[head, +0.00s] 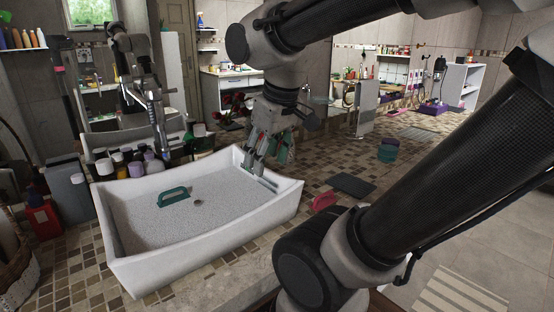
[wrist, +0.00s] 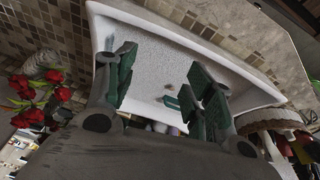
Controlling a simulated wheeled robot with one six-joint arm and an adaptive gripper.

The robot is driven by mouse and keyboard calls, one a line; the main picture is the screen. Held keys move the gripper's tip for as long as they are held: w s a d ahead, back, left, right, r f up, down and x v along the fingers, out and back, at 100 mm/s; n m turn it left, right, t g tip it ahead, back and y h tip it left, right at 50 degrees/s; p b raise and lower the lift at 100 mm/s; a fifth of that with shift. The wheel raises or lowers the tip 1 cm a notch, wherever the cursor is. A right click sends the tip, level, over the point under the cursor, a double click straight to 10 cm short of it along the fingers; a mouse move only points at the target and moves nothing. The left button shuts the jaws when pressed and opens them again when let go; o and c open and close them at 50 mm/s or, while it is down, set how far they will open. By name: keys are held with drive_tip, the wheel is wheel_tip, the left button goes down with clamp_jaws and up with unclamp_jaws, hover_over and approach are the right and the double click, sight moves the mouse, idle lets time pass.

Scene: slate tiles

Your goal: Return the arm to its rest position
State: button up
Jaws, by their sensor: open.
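My gripper (head: 258,165) points down over the right back part of the white basin (head: 115,235). In the wrist view, its two green-padded fingers are spread apart with nothing between them, and the gripper (wrist: 165,82) faces the basin (wrist: 265,97). My arm reaches forward from the right and bends down at the wrist. A green handled item (head: 173,197) lies on the speckled basin floor, apart from the fingers. It also shows in the wrist view as a small green shape (wrist: 172,102).
A faucet (head: 157,125) stands behind the basin, among several bottles and jars. A pink item (head: 324,201), a dark flat pad (head: 351,186) and teal containers (head: 388,150) sit on the tiled counter to the right. Red flowers (wrist: 30,105) show left in the wrist view.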

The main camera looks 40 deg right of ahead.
drive_tip(key=s, duration=0.1)
drive_tip(key=s+m, duration=0.1)
drive_tip(key=shift+s+d+f+t, duration=0.15)
drive_tip(key=shift+s+d+t, duration=0.15)
drive_tip(key=shift+d+t, duration=0.1)
